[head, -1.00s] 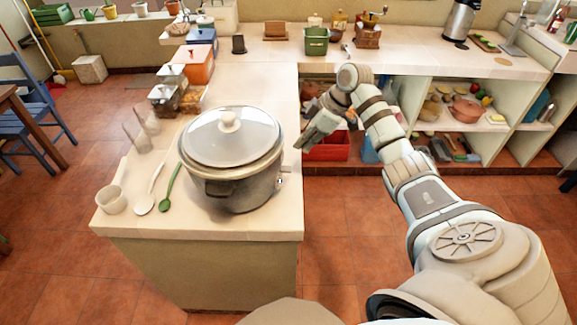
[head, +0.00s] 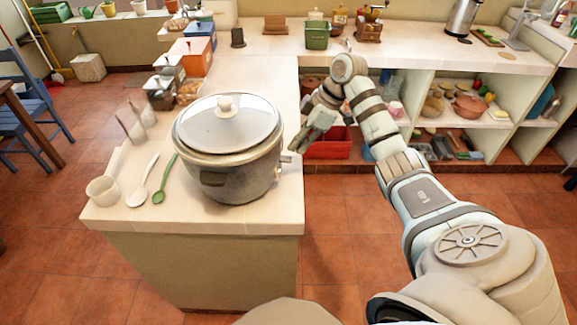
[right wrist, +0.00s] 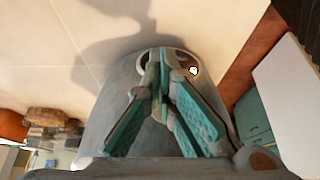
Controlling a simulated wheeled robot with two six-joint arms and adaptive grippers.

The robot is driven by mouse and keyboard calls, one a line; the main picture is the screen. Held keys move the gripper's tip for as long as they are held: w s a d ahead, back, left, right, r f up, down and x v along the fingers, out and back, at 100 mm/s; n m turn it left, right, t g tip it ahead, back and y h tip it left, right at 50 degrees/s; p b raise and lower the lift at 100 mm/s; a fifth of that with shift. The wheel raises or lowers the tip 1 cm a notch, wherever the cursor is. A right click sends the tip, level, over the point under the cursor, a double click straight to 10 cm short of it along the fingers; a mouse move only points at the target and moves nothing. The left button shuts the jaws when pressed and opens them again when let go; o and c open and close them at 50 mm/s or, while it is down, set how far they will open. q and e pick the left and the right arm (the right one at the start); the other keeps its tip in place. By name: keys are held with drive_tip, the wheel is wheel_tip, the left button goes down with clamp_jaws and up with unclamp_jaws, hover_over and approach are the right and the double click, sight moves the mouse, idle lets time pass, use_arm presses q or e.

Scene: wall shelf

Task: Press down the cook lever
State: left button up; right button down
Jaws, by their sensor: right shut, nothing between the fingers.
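A large grey rice cooker (head: 240,182) with a shiny lid and pale knob stands on the counter end. A small pale tab low on its right side (head: 279,170) looks like the cook lever. In the right wrist view the lever (right wrist: 193,71) is a small white knob beside an oval panel on the grey cooker body (right wrist: 118,100). My right gripper (head: 296,149) is shut and empty, just right of the cooker. In the right wrist view its green-padded fingers (right wrist: 160,62) meet in front of the panel, left of the lever. Contact cannot be told. My left gripper is not in view.
A white cup (head: 102,189), a white spoon (head: 137,197) and a green spoon (head: 159,196) lie left of the cooker. Lidded canisters (head: 195,55) line the counter behind. Open shelves with a red bin (head: 325,151) stand beyond my right gripper.

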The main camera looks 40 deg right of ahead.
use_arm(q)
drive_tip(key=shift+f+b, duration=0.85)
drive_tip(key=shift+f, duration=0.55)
use_arm(e)
drive_tip(key=shift+x, duration=1.25)
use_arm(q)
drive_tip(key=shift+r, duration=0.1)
use_arm(e)
drive_tip(key=shift+r, duration=0.1)
drive_tip(key=shift+f, duration=1.15)
drive_tip(key=s+d+r+p, duration=0.1)
drive_tip(key=d+p, duration=0.1)
drive_tip(key=shift+s+r+p, duration=0.1)
drive_tip(key=shift+s+p, duration=0.05)
drive_tip(key=shift+p, duration=0.15)
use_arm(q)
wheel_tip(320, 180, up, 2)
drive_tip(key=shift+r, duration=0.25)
use_arm(e)
drive_tip(key=shift+s+d, duration=0.3)
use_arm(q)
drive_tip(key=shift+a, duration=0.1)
